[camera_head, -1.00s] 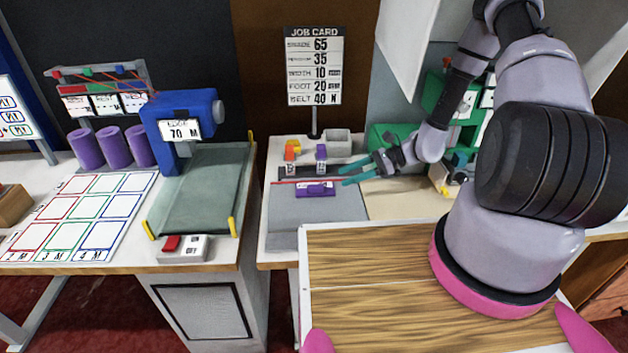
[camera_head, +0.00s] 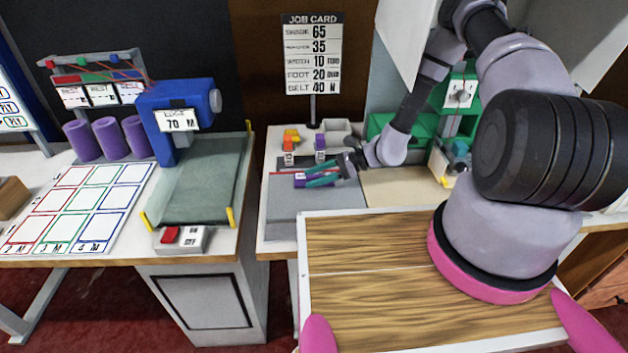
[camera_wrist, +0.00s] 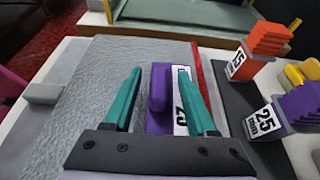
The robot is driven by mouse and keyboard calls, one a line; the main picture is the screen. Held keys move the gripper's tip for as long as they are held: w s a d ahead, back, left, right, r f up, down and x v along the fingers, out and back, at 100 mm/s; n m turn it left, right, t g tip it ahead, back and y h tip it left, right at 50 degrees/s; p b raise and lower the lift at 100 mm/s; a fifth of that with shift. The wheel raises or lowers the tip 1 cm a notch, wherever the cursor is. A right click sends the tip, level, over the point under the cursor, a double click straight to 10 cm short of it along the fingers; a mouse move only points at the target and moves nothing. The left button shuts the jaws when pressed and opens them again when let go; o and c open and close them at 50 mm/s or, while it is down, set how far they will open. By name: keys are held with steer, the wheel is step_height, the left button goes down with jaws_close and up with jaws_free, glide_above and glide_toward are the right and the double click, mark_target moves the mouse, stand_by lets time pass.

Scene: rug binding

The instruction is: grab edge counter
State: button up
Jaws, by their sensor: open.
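A purple piece (camera_head: 299,180) with a raised grip and a white label lies on the grey pad at the centre bench. In the wrist view the purple piece (camera_wrist: 157,90) sits between my teal fingers, and part of its label, seemingly "25", shows. My gripper (camera_head: 309,177) is open, with one finger on each side of the raised grip and a gap to each. The wrist view also shows my gripper (camera_wrist: 159,75). A blue machine (camera_head: 177,98) with a sign reading "70 M", its top word seemingly "EDGE", stands at the left bench.
Beside the pad (camera_head: 315,203) is a red strip (camera_wrist: 203,90). Orange (camera_wrist: 262,45) and purple (camera_wrist: 290,112) stepped blocks with number tags stand on a dark strip. A grey tray (camera_head: 337,131) and a job card (camera_head: 313,55) stand behind. The pad's left part is clear.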

jaws_close()
steer(key=shift+r, duration=0.15)
